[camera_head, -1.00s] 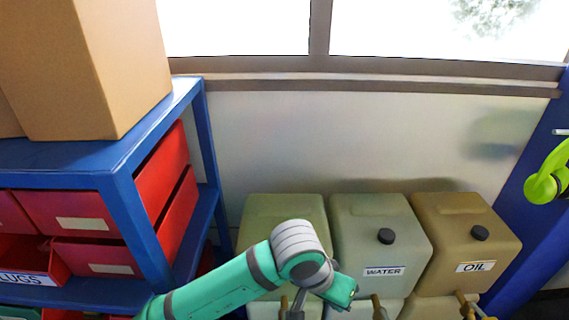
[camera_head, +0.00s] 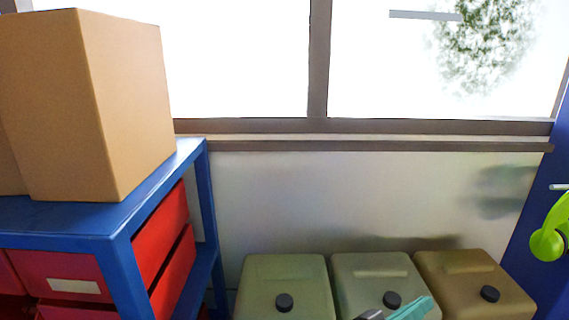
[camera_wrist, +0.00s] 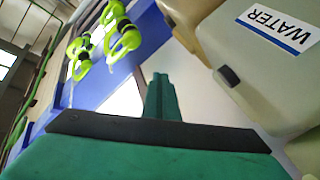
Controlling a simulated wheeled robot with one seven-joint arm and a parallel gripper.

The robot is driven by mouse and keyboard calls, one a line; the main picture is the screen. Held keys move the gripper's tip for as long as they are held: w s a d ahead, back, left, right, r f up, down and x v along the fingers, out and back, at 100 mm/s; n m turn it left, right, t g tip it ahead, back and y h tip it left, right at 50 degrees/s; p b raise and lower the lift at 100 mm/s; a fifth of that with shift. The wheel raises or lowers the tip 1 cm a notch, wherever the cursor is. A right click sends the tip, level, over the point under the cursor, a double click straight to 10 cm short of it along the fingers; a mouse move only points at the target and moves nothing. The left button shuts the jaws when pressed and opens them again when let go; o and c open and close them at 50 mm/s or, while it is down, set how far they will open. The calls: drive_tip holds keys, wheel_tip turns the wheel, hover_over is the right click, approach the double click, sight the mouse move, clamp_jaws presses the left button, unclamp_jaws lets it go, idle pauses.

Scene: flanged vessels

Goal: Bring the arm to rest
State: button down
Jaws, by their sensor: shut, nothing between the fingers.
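My gripper (camera_wrist: 160,85) shows in the wrist view as narrow green fingers, closed together, beyond a dark band and the green wrist body. Nothing shows between the fingers. It points toward a white and blue background, with the WATER container (camera_wrist: 262,65) to its right, apart from it. In the head view only a small teal and grey piece of my arm (camera_head: 411,309) shows at the bottom edge, in front of the WATER container (camera_head: 372,270). The rest of the arm is below the frame.
A green container (camera_head: 285,275) and a brown OIL container (camera_head: 465,270) stand beside the WATER container. A blue shelf (camera_head: 150,180) with red bins and a cardboard box (camera_head: 110,110) is at left. A lime-green object (camera_head: 550,232) hangs at right.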

drive_tip(key=s+a+f+n+t+y, duration=0.3)
drive_tip(key=a+f+n+t+y, duration=0.3)
drive_tip(key=f, duration=0.3)
drive_tip(key=s+a+f+n+t+y, duration=0.3)
drive_tip(key=a+f+n+y, duration=0.2)
drive_tip(key=a+f, duration=0.35)
drive_tip(key=s+a+f+m+y, duration=0.1)
drive_tip(key=s+a+f+m, duration=0.1)
drive_tip(key=s, duration=0.6)
drive_tip(key=s+a+f+m+g+y, duration=0.1)
drive_tip(key=s+a+f+m, duration=0.1)
drive_tip(key=s+a+f, duration=0.2)
drive_tip(key=s+a+f+m+g+y, duration=0.1)
drive_tip(key=s+a, duration=0.5)
drive_tip(key=s, duration=0.6)
wheel_tip(320, 180, down, 3)
drive_tip(key=shift+s+r+m+y, duration=0.2)
drive_tip(key=shift+s+m+y, duration=0.15)
drive_tip(key=shift+m+y, duration=0.45)
drive_tip(key=shift+s+a, duration=0.1)
